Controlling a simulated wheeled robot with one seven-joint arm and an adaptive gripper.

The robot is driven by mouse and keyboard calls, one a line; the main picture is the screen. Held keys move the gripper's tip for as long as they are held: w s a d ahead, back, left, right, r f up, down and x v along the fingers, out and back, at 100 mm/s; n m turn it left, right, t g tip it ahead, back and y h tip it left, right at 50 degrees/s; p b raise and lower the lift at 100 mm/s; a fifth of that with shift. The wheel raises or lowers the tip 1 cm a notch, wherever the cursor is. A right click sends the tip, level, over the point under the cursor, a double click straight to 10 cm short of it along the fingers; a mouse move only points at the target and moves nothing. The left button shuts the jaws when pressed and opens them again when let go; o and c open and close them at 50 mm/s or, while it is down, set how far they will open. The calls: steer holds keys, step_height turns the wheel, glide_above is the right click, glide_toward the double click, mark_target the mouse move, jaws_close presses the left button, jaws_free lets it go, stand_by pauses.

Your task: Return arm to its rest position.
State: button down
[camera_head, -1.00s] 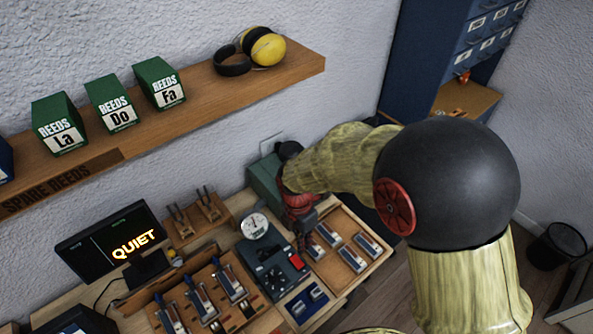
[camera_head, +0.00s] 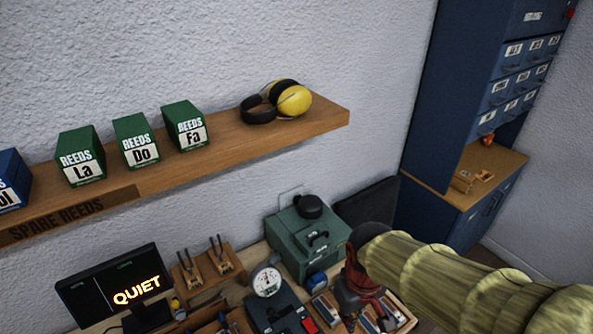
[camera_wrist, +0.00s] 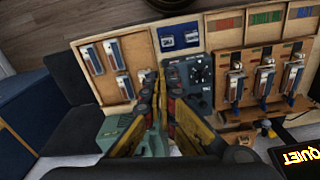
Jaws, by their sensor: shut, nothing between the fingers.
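My gripper (camera_head: 356,305) shows at the bottom of the head view, at the end of my yellow-green sleeved arm. It hangs over the right part of the workbench, in front of the tray of metal reed-like parts (camera_head: 392,312). In the wrist view my gripper's fingers (camera_wrist: 160,78) come together over the bench, shut and empty. The bench lies below them, with the tray of parts (camera_wrist: 134,50) to their left and the dark gauge device (camera_wrist: 196,78) to their right.
A green case (camera_head: 305,245) stands at the back of the bench. A screen reading QUIET (camera_head: 115,285) is at the left. A wall shelf (camera_head: 235,135) holds green reed boxes (camera_head: 145,140) and yellow ear defenders (camera_head: 290,98). A blue cabinet (camera_head: 450,150) stands at the right.

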steer(key=s+d+r+m+t+b, duration=0.3)
steer(key=s+d+m+t+b, duration=0.1)
steer(key=d+b, duration=0.3)
steer(key=shift+s+r+m+t+b, duration=0.35)
steer(key=shift+m+t+b, duration=0.2)
steer(key=shift+b, duration=0.2)
